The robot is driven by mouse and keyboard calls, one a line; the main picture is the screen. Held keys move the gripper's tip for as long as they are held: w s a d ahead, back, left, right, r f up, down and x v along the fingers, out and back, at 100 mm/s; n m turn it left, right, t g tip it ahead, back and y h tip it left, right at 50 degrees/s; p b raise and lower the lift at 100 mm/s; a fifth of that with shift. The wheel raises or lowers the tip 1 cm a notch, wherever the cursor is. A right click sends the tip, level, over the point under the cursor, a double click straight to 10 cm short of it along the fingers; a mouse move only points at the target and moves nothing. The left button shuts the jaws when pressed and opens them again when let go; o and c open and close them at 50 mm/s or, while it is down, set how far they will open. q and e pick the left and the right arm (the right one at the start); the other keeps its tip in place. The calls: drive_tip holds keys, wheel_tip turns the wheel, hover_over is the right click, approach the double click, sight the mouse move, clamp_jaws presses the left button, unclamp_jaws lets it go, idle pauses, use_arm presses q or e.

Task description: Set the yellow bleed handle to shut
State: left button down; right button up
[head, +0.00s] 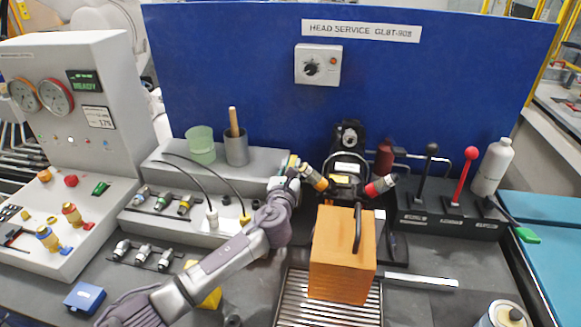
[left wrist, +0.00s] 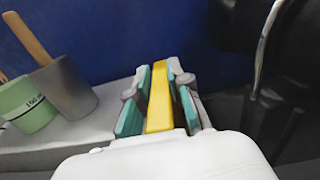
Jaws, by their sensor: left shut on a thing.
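My left gripper (head: 287,170) reaches in from the left to the front of the blue panel, at the left side of the black head unit (head: 349,168). In the left wrist view its teal-padded fingers (left wrist: 158,84) are closed on a flat yellow bar, the yellow bleed handle (left wrist: 160,106). The handle lies lengthwise between the pads. In the head view the fingers hide most of the handle, and I cannot tell its setting or see its pivot. My right gripper does not show.
An orange block (head: 342,262) with a black handle stands in front of the head unit. A green cup (head: 201,146) and a grey cup (head: 236,150) stand left of my gripper. Black and red levers (head: 463,178) and a white bottle (head: 492,168) are at the right.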

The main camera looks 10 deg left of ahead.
use_arm(q)
drive_tip(key=c, duration=1.1)
unclamp_jaws()
drive_tip(key=shift+o, duration=0.2)
drive_tip(key=s, duration=1.2)
drive_tip(key=shift+d, duration=0.15)
drive_tip(key=shift+f, duration=0.1)
